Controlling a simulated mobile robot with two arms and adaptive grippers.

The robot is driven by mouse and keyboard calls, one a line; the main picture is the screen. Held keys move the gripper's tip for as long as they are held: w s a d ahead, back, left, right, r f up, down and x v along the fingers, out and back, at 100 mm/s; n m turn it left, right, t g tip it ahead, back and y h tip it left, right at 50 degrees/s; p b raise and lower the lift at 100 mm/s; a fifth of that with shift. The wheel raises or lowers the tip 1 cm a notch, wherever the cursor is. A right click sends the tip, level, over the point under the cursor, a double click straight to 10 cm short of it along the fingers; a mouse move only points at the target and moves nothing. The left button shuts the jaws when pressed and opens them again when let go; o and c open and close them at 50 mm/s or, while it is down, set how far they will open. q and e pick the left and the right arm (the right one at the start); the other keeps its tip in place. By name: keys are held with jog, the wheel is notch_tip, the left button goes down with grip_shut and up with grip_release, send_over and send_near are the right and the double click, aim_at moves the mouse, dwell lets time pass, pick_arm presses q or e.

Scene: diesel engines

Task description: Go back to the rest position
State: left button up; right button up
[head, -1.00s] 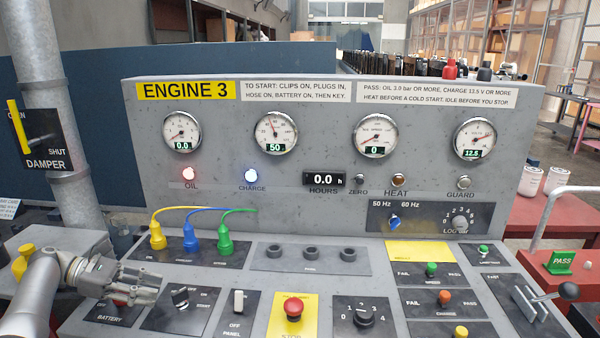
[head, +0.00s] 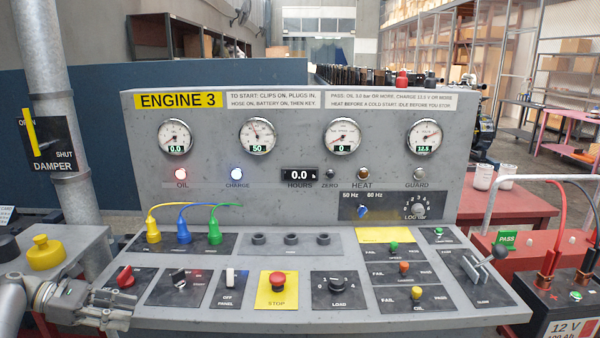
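My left gripper (head: 122,304) is at the lower left, its fingers pointing right, over the near left corner of the Engine 3 console (head: 300,311). It is beside and just below the red battery switch (head: 125,276) and seems apart from it. No object shows in its fingers, but their gap is too unclear to tell open from shut. My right gripper is out of view.
Yellow, blue and green plugs (head: 184,234) stand in the console's left sockets. The damper pipe (head: 60,120) rises at the left. A 12 V battery (head: 560,308) with red and black leads stands at the lower right, near a red table (head: 500,208).

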pick_arm(q)
notch_tip(320, 180, down, 12)
jog(key=d+y, duration=0.1)
jog(key=y, duration=0.1)
jog(key=s+d+f+m+g+y, duration=0.1)
jog(key=s+f+m+y, duration=0.15)
jog(key=s+f, duration=0.6)
jog(key=s+f+m+g+y, duration=0.1)
jog(key=s+f+m+y, duration=0.2)
jog(key=f, duration=1)
jog(key=s+d+f+m+g+y, duration=0.1)
jog(key=s+f+g+y, duration=0.1)
jog(key=s+f, duration=0.7)
jog(key=s+d+f+m+y, duration=0.25)
jog(key=s+f+m, duration=0.45)
jog(key=s+f, duration=0.55)
jog(key=s+d+f+m+t, duration=0.1)
jog(key=s+d+f+m, duration=0.1)
jog(key=s+d+m, duration=0.3)
jog(key=s+d+f+m+t+y, duration=0.1)
jog(key=s+d+m, duration=0.3)
jog(key=s, duration=0.9)
jog(key=shift+s+d+f+m, duration=0.3)
jog(key=shift+d+f, duration=0.3)
jog(key=shift+d, duration=0.3)
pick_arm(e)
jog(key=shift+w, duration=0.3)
